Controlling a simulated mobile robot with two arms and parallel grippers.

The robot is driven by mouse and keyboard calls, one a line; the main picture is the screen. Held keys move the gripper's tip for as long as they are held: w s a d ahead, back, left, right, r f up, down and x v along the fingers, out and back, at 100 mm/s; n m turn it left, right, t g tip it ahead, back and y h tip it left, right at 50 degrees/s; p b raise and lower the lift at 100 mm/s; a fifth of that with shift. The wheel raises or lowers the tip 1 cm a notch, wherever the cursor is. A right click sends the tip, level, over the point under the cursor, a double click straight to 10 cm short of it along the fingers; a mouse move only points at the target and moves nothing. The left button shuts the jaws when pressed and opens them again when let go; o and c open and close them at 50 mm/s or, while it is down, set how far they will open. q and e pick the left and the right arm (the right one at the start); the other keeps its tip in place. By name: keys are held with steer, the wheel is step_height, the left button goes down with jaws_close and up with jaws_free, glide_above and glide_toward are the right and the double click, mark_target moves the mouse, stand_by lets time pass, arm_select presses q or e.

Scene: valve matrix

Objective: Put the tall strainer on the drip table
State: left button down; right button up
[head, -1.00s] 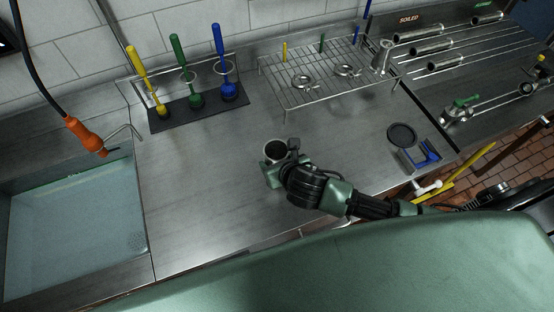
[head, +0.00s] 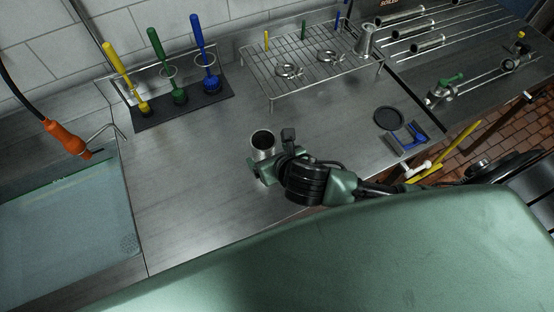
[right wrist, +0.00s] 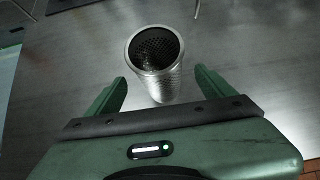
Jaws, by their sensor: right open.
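The tall strainer (head: 262,145) is a silver perforated cylinder with an open dark top. It stands upright on the steel counter and shows large in the right wrist view (right wrist: 158,75). My right gripper (right wrist: 160,84) is open, with its green fingers on either side of the strainer's lower part and gaps showing. In the head view my right gripper (head: 272,160) is just in front of it, partly covering its base. A raised wire-topped table on legs, which looks like the drip table (head: 285,70), stands at the back. My left gripper is out of view.
Yellow, green and blue brushes (head: 178,92) stand on a dark mat at the back left. A water-filled sink (head: 60,220) is left. A dark disc (head: 389,118) lies right.

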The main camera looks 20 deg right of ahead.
steer(key=b+v, duration=0.1)
steer(key=v, duration=0.6)
steer(key=shift+s, duration=0.2)
